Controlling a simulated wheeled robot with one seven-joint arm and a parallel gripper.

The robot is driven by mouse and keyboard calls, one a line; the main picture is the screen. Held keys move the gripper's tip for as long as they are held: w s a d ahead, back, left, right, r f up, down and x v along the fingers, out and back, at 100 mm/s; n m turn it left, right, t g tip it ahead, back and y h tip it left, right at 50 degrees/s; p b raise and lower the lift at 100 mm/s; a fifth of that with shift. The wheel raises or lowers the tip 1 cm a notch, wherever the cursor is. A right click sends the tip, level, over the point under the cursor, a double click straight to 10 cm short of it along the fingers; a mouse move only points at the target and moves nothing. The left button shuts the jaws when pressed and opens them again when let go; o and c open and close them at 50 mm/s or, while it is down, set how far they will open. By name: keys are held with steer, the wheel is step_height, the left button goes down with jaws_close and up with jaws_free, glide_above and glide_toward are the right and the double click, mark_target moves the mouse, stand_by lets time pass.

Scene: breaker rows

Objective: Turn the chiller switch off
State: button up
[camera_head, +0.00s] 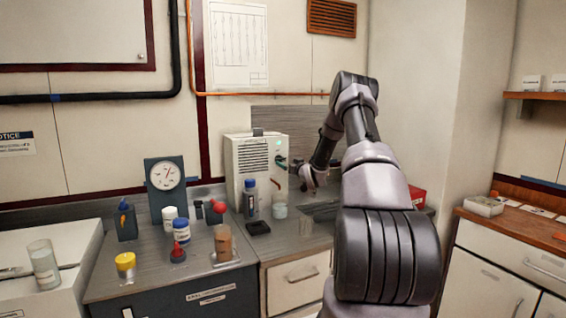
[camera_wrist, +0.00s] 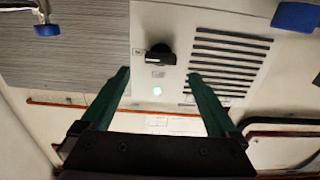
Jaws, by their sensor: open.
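The chiller (camera_head: 246,165) is a pale box with a vented front on the bench against the wall. In the wrist view its face (camera_wrist: 180,20) shows dark vent slots, a black switch knob (camera_wrist: 160,55) and a lit pale-green lamp (camera_wrist: 157,91). The knob's bar lies roughly crosswise in that view, with small labels beside it. My gripper (camera_wrist: 158,75) is open, its two green fingers spread on either side of the knob's line. The knob lies just beyond the fingertips and appears untouched. In the head view my gripper (camera_head: 289,163) is close to the chiller's front.
A blue-capped bottle (camera_head: 250,200) and a small jar (camera_head: 280,211) stand before the chiller. Left of them are a dial gauge (camera_head: 164,175) and several bottles. A blue-ended part (camera_wrist: 47,29) shows at the wrist view's upper left.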

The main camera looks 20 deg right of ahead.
mark_target(282, 160)
steer(key=shift+w+a, duration=0.1)
steer(key=shift+w, duration=2.7)
steer(key=c, duration=1.4)
